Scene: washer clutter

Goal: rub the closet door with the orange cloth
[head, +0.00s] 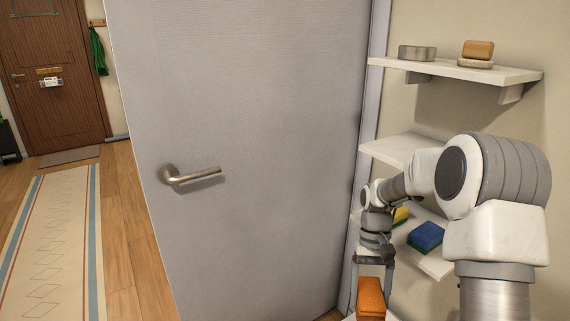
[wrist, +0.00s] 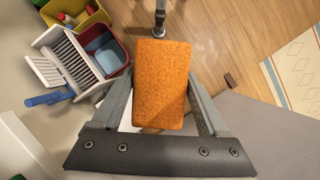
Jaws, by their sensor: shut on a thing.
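The orange cloth (head: 371,298) looks like a thick, rough-textured block. My gripper (head: 373,285) is shut on it and holds it low, right of the door, in front of the shelves. In the wrist view the orange cloth (wrist: 160,82) sits between both fingers of my gripper (wrist: 160,105). The grey closet door (head: 250,120) stands open at an angle in the middle of the head view, with a metal lever handle (head: 190,178) on its left. A grey surface that looks like the door (wrist: 285,130) shows at lower right in the wrist view. The cloth appears apart from it.
White shelves (head: 455,68) stand right of the door, holding a blue sponge (head: 426,236), a yellow item (head: 400,216) and a soap bar (head: 478,49). Bins (wrist: 103,52) and a white slatted rack (wrist: 68,58) lie below. A rug (head: 50,245) covers floor at left.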

